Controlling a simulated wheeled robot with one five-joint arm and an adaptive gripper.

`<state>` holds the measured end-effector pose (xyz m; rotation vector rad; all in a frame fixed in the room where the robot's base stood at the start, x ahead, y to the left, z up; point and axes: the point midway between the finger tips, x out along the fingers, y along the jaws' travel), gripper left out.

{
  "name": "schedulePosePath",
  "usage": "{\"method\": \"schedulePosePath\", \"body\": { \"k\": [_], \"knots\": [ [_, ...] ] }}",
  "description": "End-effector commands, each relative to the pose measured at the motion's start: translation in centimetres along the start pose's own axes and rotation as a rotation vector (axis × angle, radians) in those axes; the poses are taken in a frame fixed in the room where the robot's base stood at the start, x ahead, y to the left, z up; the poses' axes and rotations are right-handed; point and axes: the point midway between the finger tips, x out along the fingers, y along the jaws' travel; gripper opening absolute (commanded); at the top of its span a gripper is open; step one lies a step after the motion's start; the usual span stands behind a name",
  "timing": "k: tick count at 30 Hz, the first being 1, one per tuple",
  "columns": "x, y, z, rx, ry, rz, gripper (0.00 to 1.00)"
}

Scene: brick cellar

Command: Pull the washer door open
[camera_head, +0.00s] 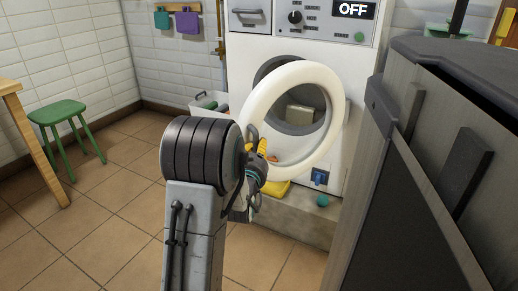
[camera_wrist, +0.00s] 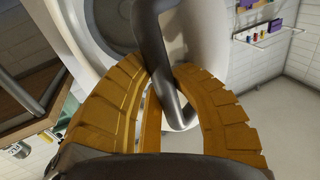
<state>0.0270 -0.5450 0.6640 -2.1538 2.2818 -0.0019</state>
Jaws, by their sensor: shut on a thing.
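The washer (camera_head: 355,75) stands against the back wall, with a display reading OFF. Its round white door ring (camera_head: 337,110) stands out from the front, ajar, offset from the dark drum opening (camera_head: 268,68). My gripper (camera_head: 262,147) is at the door's left side, partly hidden behind my own arm. In the wrist view, my gripper (camera_wrist: 172,88) has its orange ribbed fingers closed around the dark grey door handle (camera_wrist: 153,45). The handle also shows in the head view (camera_head: 251,134) as a dark loop. A pale block shows through the ring.
A grey cabinet (camera_head: 425,170) stands close on the right. A green stool (camera_head: 57,112) and a wooden table (camera_head: 12,87) are at the left. A basket (camera_head: 207,101) sits left of the washer. A teal ball (camera_head: 322,200) lies below the door. Tiled floor is free at left.

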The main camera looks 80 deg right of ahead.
Motion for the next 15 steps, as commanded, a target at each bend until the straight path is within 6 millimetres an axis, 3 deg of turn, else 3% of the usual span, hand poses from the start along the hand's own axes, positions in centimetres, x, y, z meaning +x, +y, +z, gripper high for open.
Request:
{"method": "schedulePosePath", "body": {
  "k": [12,13,15],
  "knots": [
    [-0.19,-0.51,-0.05,0.003,0.000,-0.009,0.00],
    [-0.20,-0.51,-0.04,0.004,0.000,-0.009,0.20],
    [-0.20,-0.52,-0.03,0.003,-0.001,-0.009,0.26]
  ]
}}
